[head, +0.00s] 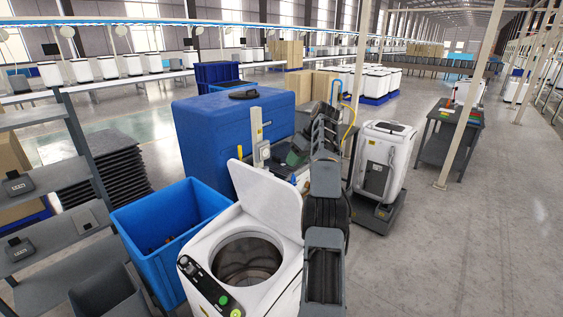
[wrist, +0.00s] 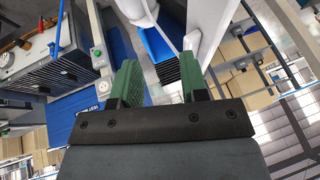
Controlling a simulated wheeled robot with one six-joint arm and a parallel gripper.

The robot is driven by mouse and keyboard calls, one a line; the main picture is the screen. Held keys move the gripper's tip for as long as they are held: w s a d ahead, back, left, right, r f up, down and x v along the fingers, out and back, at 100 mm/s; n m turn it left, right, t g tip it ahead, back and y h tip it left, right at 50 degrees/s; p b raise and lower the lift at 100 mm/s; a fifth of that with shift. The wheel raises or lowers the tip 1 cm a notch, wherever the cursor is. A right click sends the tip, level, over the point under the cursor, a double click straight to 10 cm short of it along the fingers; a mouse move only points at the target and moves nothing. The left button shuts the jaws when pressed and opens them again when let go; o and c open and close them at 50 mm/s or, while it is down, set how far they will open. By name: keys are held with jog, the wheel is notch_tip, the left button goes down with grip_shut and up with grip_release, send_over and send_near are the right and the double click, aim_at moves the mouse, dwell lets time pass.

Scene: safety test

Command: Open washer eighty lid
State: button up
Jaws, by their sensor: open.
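A white top-loading washer (head: 205,250) stands at the bottom centre of the head view, with a dark control strip and a green button at its front left. Its lid (head: 268,195) is raised and leans back, and the round metal drum (head: 248,258) is uncovered. My gripper shows in the wrist view (wrist: 160,78) with two green fingers spread apart and nothing between them.
A blue open bin (head: 170,225) stands left of the washer. A large blue box (head: 225,130) is behind it. A white machine (head: 383,155) stands on a dark base at right. Grey shelves (head: 50,235) fill the left.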

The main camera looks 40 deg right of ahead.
jog(key=shift+s+d, duration=1.35)
jog(key=shift+s, duration=0.25)
